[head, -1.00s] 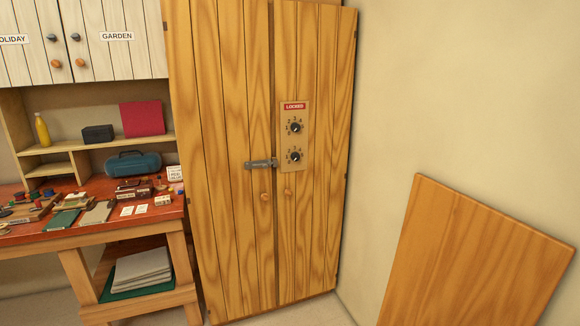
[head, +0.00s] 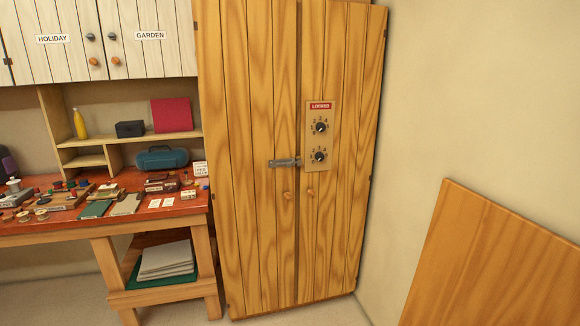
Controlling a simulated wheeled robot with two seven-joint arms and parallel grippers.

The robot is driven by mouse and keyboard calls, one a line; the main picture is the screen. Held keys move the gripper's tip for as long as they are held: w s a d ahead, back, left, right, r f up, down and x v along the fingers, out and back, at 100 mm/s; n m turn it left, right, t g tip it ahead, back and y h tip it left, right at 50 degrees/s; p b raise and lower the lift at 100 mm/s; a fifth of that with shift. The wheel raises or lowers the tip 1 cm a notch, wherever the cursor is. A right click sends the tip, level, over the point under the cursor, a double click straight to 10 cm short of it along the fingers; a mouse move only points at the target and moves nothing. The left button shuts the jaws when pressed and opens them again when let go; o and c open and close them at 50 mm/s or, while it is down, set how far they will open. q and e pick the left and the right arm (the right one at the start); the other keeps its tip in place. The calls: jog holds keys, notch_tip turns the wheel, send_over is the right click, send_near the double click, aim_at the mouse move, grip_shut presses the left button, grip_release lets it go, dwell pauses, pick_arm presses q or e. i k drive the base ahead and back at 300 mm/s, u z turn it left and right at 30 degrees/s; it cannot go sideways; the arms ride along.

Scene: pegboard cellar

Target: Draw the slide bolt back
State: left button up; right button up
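A grey metal slide bolt (head: 284,162) lies horizontally across the gap between the two doors of a tall wooden cabinet (head: 250,220). It appears to span the seam, joining the left door to the right one. A panel (head: 320,137) on the right door carries two dials, an upper one (head: 320,127) and a lower one (head: 320,156), under a red sign (head: 321,106) reading LOCKED. Two round wooden knobs sit below the bolt, a left one (head: 287,195) and a right one (head: 310,194). Neither of my grippers shows.
A cluttered workbench (head: 150,220) stands left of the cabinet, with white cupboards (head: 150,55) above it. A slanted wooden board (head: 490,265) stands at the lower right. Some floor (head: 335,314) shows before the cabinet.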

aim_at(288, 164)
jog(key=z, duration=0.25)
jog(key=i, duration=1.7)
jog(key=z, duration=2.1)
jog(key=i, duration=0.45)
jog(key=u, duration=1.6)
